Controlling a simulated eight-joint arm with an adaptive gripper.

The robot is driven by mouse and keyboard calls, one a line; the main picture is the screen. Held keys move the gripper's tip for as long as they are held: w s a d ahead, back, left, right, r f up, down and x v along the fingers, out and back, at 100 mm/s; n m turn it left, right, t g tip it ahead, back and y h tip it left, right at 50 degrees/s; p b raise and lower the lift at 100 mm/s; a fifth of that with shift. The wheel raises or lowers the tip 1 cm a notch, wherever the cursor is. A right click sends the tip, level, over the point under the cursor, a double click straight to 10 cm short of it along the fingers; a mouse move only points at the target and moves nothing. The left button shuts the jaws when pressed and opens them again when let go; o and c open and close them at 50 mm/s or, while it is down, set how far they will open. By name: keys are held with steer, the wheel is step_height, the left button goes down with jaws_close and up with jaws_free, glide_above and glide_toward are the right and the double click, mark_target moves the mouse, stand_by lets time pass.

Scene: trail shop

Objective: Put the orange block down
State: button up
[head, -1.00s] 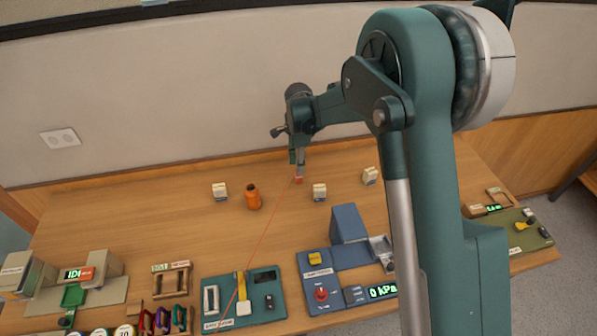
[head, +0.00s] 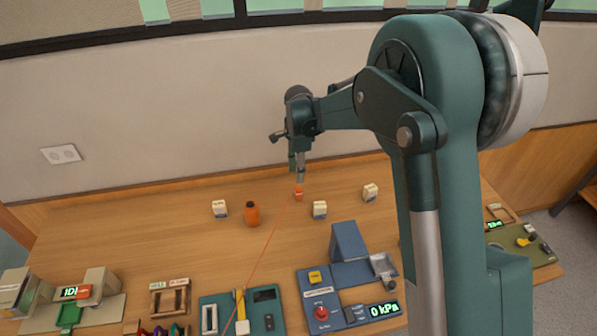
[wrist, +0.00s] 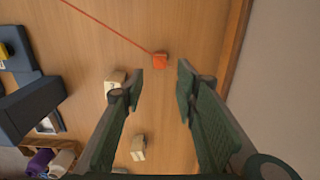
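The orange block (head: 299,194) rests on the wooden table toward the back, in front of the wall. It also shows in the wrist view (wrist: 160,61), beyond my fingertips, with nothing holding it. My gripper (head: 300,179) points down just above the block, with a small gap between them. In the wrist view my gripper (wrist: 160,80) is open, its two fingers well apart and nothing between them. A thin orange line runs from the block toward the front of the table.
Cream blocks stand left (head: 220,209), right (head: 319,210) and far right (head: 370,193). An orange bottle (head: 252,214) stands left of the orange block. A blue pressure unit (head: 349,241) and a teal panel (head: 212,300) lie nearer the front. The table's middle left is clear.

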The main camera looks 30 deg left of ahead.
stand_by(0.5)
steer(key=d+r+n+t, duration=0.1)
steer(key=d+r, duration=0.6)
steer(key=d, duration=0.5)
steer(key=d+r+n+t+y, duration=0.1)
steer(key=d+r+n, duration=0.1)
steer(key=d+r, duration=0.8)
steer(key=d+r+n+t, duration=0.1)
steer(key=d+r, duration=0.4)
steer(key=d, duration=0.9)
steer(key=s+d+r+n+t, duration=0.1)
steer(key=s+d+r, duration=0.1)
steer(key=s+d, duration=0.5)
steer(key=s+d+r+n+t, duration=0.1)
steer(key=s+d+r, duration=0.1)
steer(key=d, duration=0.9)
steer(key=s+d+f+n+t+h, duration=0.1)
steer(key=s+d+f+n+t, duration=0.1)
steer(key=s+d, duration=1.1)
steer(key=shift+s+d+f+n, duration=0.25)
steer(key=shift+s+f+n, duration=0.25)
steer(key=shift+f, duration=0.7)
steer(key=shift+f, duration=0.1)
